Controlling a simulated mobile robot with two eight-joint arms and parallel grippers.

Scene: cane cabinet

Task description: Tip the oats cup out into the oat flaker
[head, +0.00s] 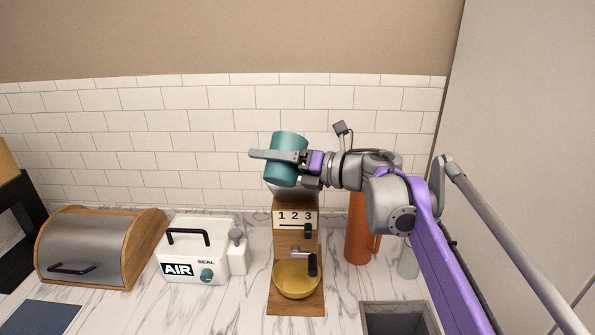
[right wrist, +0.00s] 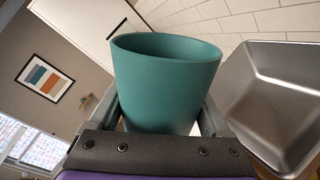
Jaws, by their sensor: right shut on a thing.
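The teal oats cup (head: 288,145) is held in the air above the oat flaker, slightly tilted in the head view. My right gripper (head: 277,163) is shut on its sides. In the right wrist view the cup (right wrist: 165,85) sits between the fingers; its contents cannot be made out. The oat flaker (head: 296,240) is a wooden stand marked 1 2 3, with a dark lever and a crank. Its metal hopper (right wrist: 270,100) shows right of the cup in the right wrist view; the cup and gripper mostly hide it in the head view. My left gripper is out of view.
A yellow bowl (head: 297,282) sits at the flaker's foot. A white AIR SEAL box (head: 193,250) and a bread box (head: 95,250) stand to the left. An orange bottle (head: 357,235) and a clear glass (head: 408,263) stand right, behind a sink (head: 398,318).

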